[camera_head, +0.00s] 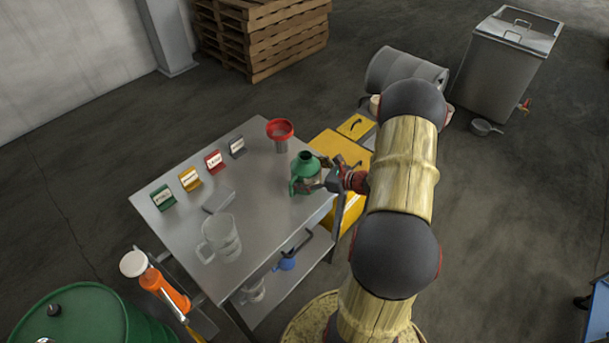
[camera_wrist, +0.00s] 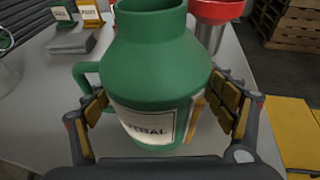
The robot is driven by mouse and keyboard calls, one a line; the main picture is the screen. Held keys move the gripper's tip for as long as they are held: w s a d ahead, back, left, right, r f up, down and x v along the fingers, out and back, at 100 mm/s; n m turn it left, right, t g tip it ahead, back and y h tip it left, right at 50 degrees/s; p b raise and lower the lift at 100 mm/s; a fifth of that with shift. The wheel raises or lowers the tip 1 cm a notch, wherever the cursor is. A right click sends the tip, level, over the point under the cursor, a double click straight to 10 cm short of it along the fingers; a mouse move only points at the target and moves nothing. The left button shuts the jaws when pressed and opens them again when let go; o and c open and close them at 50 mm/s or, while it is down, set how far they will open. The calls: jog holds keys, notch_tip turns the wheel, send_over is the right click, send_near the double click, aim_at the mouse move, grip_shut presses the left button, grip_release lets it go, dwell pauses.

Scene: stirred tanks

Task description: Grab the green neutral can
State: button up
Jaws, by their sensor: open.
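The green neutral can (camera_head: 304,176) stands upright on the metal table near its right edge. In the wrist view the can (camera_wrist: 155,65) fills the middle, with a white label ending in "TRAL" facing me and its handle on the left. My gripper (camera_head: 325,184) reaches in from the right at the can's height. In the wrist view my gripper (camera_wrist: 165,118) is open, one finger on each side of the can's body. The right finger looks very close to the can; I cannot tell if it touches. The can's far side is hidden.
A red funnel (camera_head: 280,132) stands just behind the can. A clear jug (camera_head: 219,238), a grey block (camera_head: 218,200) and several coloured label stands (camera_head: 190,179) are on the table (camera_head: 258,212). A yellow cabinet (camera_head: 335,150) stands right of the table. The table's middle is clear.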

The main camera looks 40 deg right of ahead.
jog(key=shift+c, duration=0.3)
jog(key=shift+r, duration=0.1)
jog(key=c, duration=1.6)
